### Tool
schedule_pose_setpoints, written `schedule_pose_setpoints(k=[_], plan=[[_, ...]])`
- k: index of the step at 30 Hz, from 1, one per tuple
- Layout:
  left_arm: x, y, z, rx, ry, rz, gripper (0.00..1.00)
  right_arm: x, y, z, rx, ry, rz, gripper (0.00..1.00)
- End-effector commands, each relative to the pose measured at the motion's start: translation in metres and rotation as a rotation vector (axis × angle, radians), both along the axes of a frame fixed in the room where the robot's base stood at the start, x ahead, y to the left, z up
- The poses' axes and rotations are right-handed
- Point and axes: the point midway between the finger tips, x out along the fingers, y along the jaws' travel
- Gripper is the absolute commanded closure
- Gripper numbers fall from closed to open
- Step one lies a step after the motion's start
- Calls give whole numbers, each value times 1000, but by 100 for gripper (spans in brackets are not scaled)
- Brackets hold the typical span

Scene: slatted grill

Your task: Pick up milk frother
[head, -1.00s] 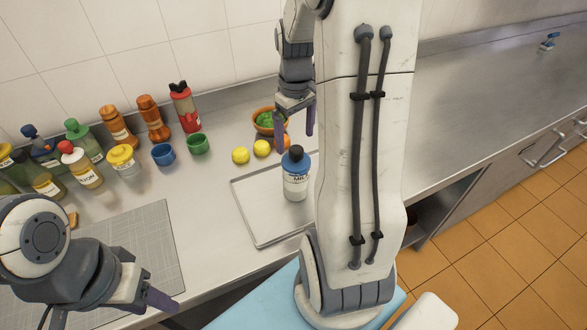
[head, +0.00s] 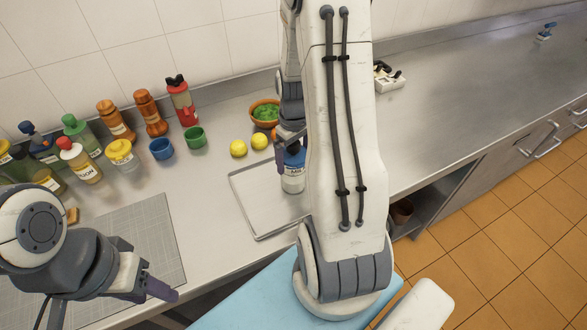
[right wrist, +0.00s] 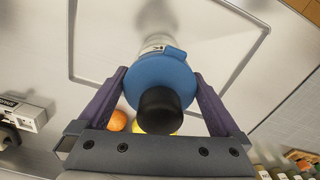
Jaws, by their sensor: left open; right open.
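A milk bottle (head: 292,180) with a blue upper part, a dark cap and a white label stands upright on the metal tray (head: 258,212). No thing is clearly recognisable as a milk frother. My right gripper (right wrist: 160,76) is open, its purple fingers on either side of the bottle's blue upper part in the right wrist view. I cannot tell whether they touch it. In the head view my right arm hides part of the bottle. My left gripper (head: 152,290) is open and empty at the lower left, near the counter's front edge.
Two yellow fruits (head: 249,145) and an orange bowl (head: 265,111) lie behind the tray. Several bottles, a blue cup (head: 161,149) and a green cup (head: 195,137) stand left. A black-and-white object (head: 388,80) sits behind my right arm. The counter beyond is mostly clear.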

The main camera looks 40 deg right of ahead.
Motion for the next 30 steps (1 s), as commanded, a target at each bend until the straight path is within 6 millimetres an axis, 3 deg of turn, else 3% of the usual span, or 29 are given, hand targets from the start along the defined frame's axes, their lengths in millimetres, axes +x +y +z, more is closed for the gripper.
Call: schedule_pose_setpoints(k=[3, 9, 11, 23, 30], plan=[[0, 0, 0, 0, 0, 0, 50, 0, 0, 0, 0, 0, 0, 4], [0, 0, 0, 0, 0, 0, 50, 0, 0, 0, 0, 0, 0, 80], [0, 0, 0, 0, 0, 0, 50, 0, 0, 0, 0, 0, 0, 100], [0, 0, -3, 0, 0, 0, 50, 1, -1, 7, -1, -2, 0, 100], [0, 0, -12, 0, 0, -1, 50, 2, -1, 39, -5, -8, 0, 100]])
